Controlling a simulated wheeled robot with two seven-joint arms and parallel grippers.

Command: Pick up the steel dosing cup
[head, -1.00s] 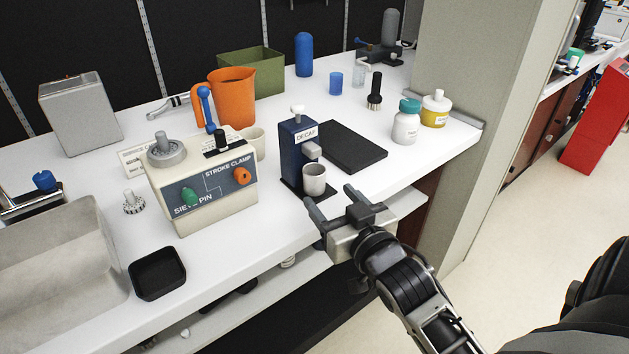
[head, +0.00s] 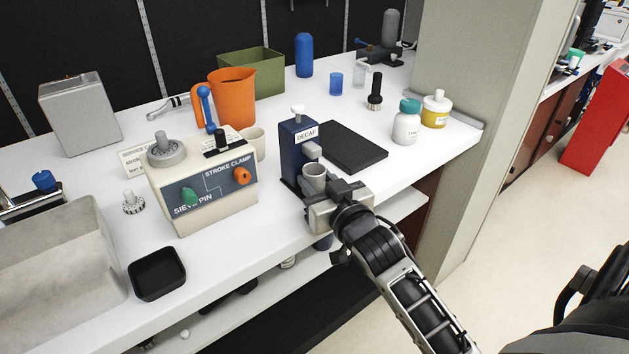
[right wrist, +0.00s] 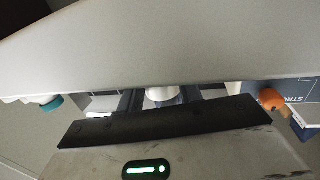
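The steel dosing cup (head: 314,180) is a small grey cup standing upright at the foot of the dark blue DECAF grinder (head: 291,150). My right gripper (head: 318,188) is at the cup from the front, with its fingers on either side of it. The fingers look open, and their tips are partly hidden by the cup and the gripper body. My left gripper is not in view.
A black mat (head: 346,147) lies right of the grinder. A beige control box (head: 205,185) stands to the left, with an orange jug (head: 234,100) behind it. White and yellow bottles (head: 406,124) stand at the right. The counter's front edge runs under my right arm.

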